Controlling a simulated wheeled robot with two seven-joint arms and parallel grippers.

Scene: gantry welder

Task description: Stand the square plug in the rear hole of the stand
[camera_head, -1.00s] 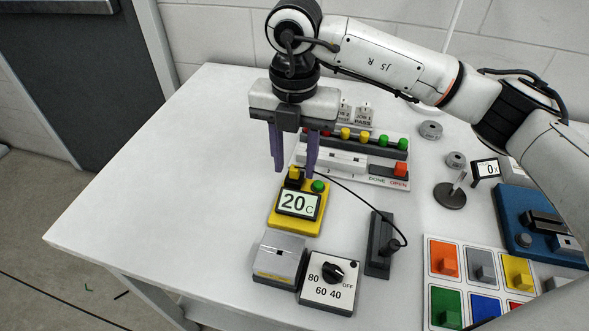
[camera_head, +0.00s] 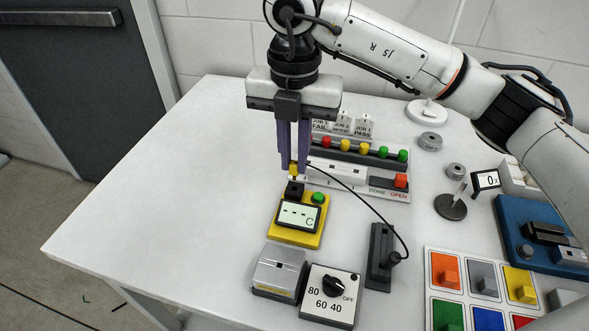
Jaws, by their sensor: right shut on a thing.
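My right gripper (camera_head: 294,165) is shut on a small yellow plug (camera_head: 294,170), just above the black socket (camera_head: 294,188) of the yellow meter (camera_head: 313,237). The plug appears apart from the socket, and the fingers hide part of it. A thin black cable runs from near the plug to a dark probe handle (camera_head: 393,257) at the dark grey stand (camera_head: 380,243), right of the meter. The handle is at the stand's front end. The rear hole is too dark and small to make out. The meter display shows dashes. My left gripper is not in view.
A grey block (camera_head: 280,270) and a dial box (camera_head: 330,297) stand in front of the meter. A rail of coloured buttons (camera_head: 364,149) lies behind. A tray of coloured blocks (camera_head: 434,288) is right of the stand. The table's left side is clear.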

